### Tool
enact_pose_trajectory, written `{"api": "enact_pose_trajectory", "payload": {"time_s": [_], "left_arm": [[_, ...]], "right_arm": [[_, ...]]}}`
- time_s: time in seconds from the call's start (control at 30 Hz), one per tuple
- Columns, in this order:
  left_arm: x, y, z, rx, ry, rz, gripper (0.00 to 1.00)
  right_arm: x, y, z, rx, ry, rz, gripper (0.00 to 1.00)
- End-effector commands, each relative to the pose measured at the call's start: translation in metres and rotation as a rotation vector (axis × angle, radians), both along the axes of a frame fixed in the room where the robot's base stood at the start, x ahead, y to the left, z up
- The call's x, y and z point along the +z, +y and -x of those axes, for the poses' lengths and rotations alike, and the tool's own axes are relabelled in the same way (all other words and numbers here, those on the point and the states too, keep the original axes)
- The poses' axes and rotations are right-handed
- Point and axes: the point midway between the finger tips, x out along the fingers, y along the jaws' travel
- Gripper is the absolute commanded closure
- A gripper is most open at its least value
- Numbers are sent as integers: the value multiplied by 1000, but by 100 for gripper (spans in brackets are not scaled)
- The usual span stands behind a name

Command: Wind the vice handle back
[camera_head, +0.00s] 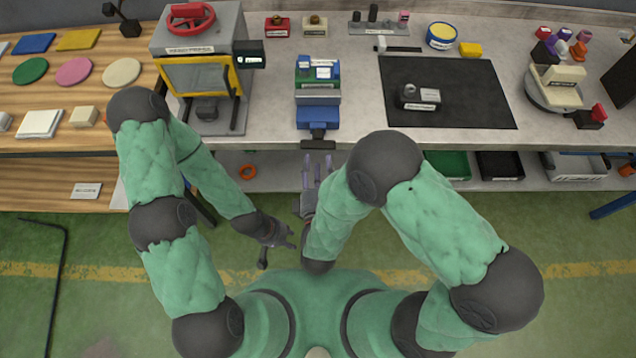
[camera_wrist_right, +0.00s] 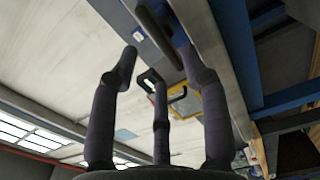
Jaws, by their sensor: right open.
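The blue vice (camera_head: 318,115) stands at the front edge of the grey bench, with a dark handle (camera_head: 319,140) at its near end. My right gripper (camera_head: 318,168) is open and empty just in front of and below the handle, fingers pointing at the bench. In the right wrist view its fingers (camera_wrist_right: 158,80) are spread, and a dark bar, seemingly the vice handle (camera_wrist_right: 155,28), shows beyond and between the fingertips. No contact can be made out. My left gripper (camera_head: 282,242) is low over the floor, away from the bench, with its fingers apart and nothing in them.
A press with a red wheel (camera_head: 190,22) and yellow frame stands left of the vice. A black mat (camera_head: 460,95) lies to the right. Below the bench top is a shelf with a green bin (camera_head: 447,165) and a dark bin (camera_head: 500,166). The bench edge lies close to my right gripper.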

Motion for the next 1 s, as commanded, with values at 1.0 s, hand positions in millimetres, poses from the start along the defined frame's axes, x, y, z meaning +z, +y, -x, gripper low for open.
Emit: {"api": "enact_pose_trajectory", "payload": {"time_s": [1.0], "left_arm": [[0, 0, 0, 0, 0, 0, 60]], "right_arm": [[0, -1, 62, -1, 0, 1, 54]]}}
